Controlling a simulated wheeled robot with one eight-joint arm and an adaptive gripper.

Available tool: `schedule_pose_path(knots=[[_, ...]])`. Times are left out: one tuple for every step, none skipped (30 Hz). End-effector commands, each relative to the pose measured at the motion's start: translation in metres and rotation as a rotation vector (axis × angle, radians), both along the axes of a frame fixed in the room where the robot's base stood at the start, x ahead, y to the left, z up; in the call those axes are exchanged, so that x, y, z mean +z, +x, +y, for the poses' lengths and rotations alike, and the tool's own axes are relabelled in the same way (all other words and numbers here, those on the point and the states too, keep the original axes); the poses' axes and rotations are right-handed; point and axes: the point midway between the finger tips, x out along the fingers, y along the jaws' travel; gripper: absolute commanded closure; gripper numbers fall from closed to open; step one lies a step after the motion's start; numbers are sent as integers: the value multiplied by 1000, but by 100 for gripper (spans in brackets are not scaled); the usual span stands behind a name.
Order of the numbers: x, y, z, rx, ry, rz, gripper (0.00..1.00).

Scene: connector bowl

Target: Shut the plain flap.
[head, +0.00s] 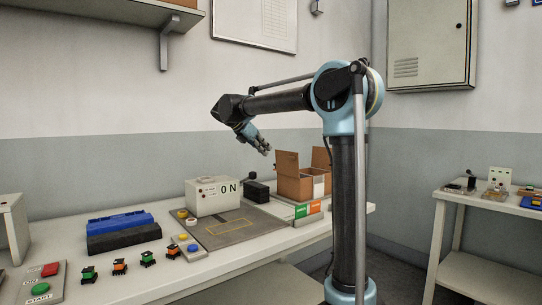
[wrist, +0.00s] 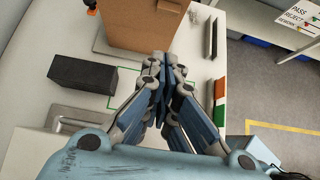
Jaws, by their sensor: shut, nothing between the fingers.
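A brown cardboard box (head: 294,187) stands on the table with its flaps up. One flap (head: 287,162) stands upright on the left side, nearest my gripper, and looks plain brown. Another flap (head: 321,157) stands up on the right side, partly hidden by my arm; I cannot tell if it is marked. My gripper (head: 265,149) is shut and empty, just left of the left flap's upper edge and apart from it in the head view. In the wrist view my gripper (wrist: 161,72) points at a brown cardboard panel (wrist: 138,25), whose far end is cut off.
A black block (head: 256,191) lies left of the box, also in the wrist view (wrist: 82,73). A white ON unit (head: 212,197) stands farther left. Green and orange signs (head: 308,208) stand before the box. A blue tray (head: 120,222) lies at the left.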

Motion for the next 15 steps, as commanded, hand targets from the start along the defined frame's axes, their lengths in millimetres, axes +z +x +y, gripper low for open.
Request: schedule_pose_path(knots=[[-5, 3, -5, -3, 0, 0, 100], [-8, 5, -8, -3, 0, 0, 100], [-12, 9, -13, -3, 1, 0, 100], [-16, 11, -16, -4, 2, -1, 100], [-19, 13, -19, -4, 2, -1, 100], [-24, 16, -24, -4, 2, -1, 100], [-27, 19, -27, -4, 2, -1, 100], [-31, 21, -31, -4, 2, -1, 100], [-35, 25, -35, -3, 2, -1, 100], [-39, 27, -38, -4, 2, -1, 100], [-42, 29, -42, -5, 2, -1, 100], [-46, 32, -46, -5, 2, -1, 100], [-50, 35, -49, -4, 2, -1, 100], [-53, 37, -52, -3, 2, -1, 100], [-57, 40, -57, -4, 2, -1, 100]])
